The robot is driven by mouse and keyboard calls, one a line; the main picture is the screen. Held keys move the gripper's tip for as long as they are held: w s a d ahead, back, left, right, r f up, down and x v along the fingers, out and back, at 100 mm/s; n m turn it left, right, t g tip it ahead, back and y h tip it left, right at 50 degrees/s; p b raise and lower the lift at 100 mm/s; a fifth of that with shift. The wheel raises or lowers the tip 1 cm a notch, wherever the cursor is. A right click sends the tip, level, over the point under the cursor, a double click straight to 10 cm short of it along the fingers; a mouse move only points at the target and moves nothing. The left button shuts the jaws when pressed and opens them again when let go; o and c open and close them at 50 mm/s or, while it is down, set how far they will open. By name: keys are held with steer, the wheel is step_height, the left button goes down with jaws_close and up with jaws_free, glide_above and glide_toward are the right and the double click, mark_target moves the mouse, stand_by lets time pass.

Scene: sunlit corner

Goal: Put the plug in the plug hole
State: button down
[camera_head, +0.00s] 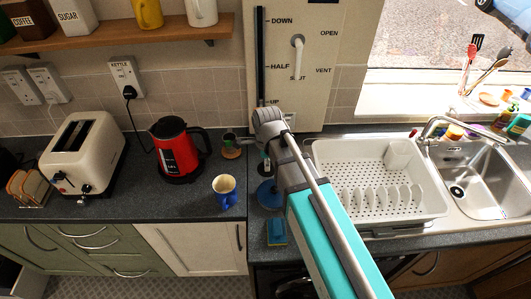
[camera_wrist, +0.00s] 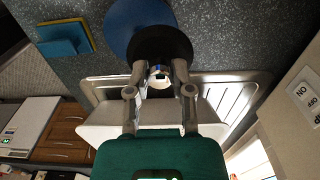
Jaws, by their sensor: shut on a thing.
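In the wrist view the two fingers of my gripper (camera_wrist: 160,75) are closed on the small pale knob of a dark round plug (camera_wrist: 160,43). The plug's wide black disc faces away from me, over a blue disc (camera_wrist: 125,18) on the dark worktop; I cannot tell whether they touch. In the head view my gripper is mostly hidden behind my arm, left of the draining rack, and the plug cannot be made out clearly. The plug hole (camera_head: 457,191) is a dark round opening in the floor of the metal sink (camera_head: 491,185) at the far right.
The white draining rack (camera_head: 433,208) lies between my arm and the sink. The tap (camera_head: 433,126) rises behind the sink. A sponge (camera_head: 277,231) lies near the front edge. A wall panel (camera_head: 300,80) rises behind.

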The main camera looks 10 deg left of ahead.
mark_target(267, 173)
steer(key=shift+s+d+r, duration=0.2)
steer(key=shift+s+r, duration=0.15)
steer(key=shift+s, duration=0.35)
steer(key=shift+f, duration=0.1)
step_height(267, 173, down, 4)
steer(key=b, duration=0.4)
steer(key=shift+s, duration=0.15)
stand_by(0.5)
